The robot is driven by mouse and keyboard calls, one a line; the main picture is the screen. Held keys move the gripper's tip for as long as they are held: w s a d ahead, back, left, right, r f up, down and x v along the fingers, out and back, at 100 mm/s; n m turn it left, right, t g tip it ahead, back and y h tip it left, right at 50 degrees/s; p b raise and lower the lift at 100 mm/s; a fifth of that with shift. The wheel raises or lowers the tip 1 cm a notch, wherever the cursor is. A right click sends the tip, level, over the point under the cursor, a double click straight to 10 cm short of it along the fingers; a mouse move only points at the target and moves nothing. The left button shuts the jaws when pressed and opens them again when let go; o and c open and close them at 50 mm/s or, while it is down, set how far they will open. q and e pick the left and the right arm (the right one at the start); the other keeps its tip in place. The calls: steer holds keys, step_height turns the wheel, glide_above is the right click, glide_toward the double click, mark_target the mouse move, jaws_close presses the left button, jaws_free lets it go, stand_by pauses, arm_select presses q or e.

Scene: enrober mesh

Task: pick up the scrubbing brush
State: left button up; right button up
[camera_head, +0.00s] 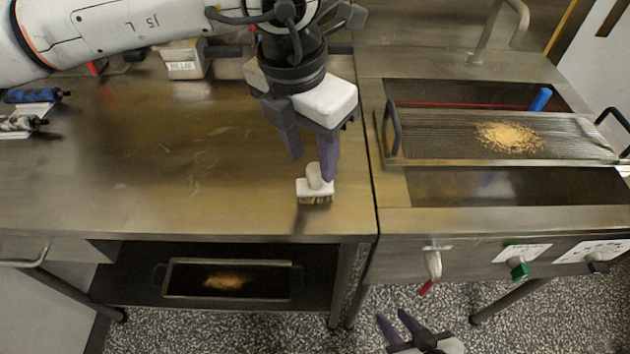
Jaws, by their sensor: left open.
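A mesh tray (450,150) with tan crumbs lies over the sink basin (520,187) at right. A blue-handled item (541,99) rests behind it. A white box (182,60) and blue-handled tools (32,95) are at left. A pan (180,278) sits on the lower shelf.

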mark_target(315, 168)
arm_select(q)
steer(key=shift+w+d+f+p, duration=0.15)
steer(key=shift+f, duration=0.8)
steer(key=shift+w+d+f+p, duration=0.1)
steer(key=shift+d+f+p, duration=0.05)
steer(key=shift+f, duration=0.8)
jaws_close()
step_height(315, 168, up, 10)
steer(key=shift+r+b, duration=0.1)
steer(key=shift+b, duration=0.55)
